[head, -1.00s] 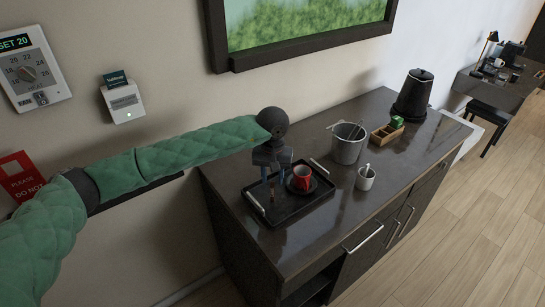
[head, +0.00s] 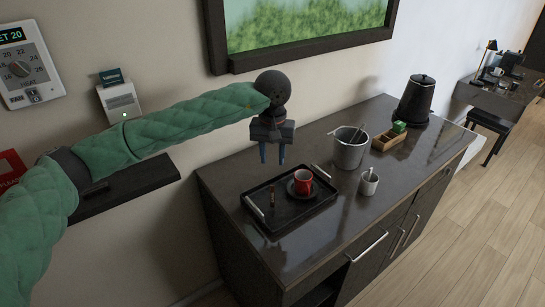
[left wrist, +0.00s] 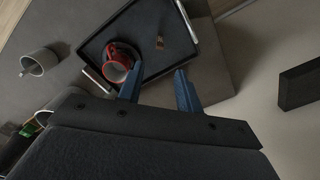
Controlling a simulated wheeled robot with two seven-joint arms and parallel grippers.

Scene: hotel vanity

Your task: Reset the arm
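My left arm in its green padded sleeve reaches in from the left in the head view. My left gripper (head: 272,154) hangs above the black tray, fingers pointing down, open and empty. The left wrist view shows its two blue fingers (left wrist: 158,90) apart, with nothing between them. Below it, the black tray (head: 290,220) holds a red cup (head: 303,181) on a dark saucer and a small brown item (head: 272,196) standing to the cup's left. The red cup also shows in the left wrist view (left wrist: 117,68). My right gripper is not in view.
On the dark cabinet top (head: 350,208) stand a metal bucket (head: 349,150), a small grey cup (head: 369,183), a wooden box (head: 385,138) and a black kettle-like container (head: 416,98). A dark wall shelf (head: 125,188) lies under my left arm. A framed picture (head: 300,60) hangs behind.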

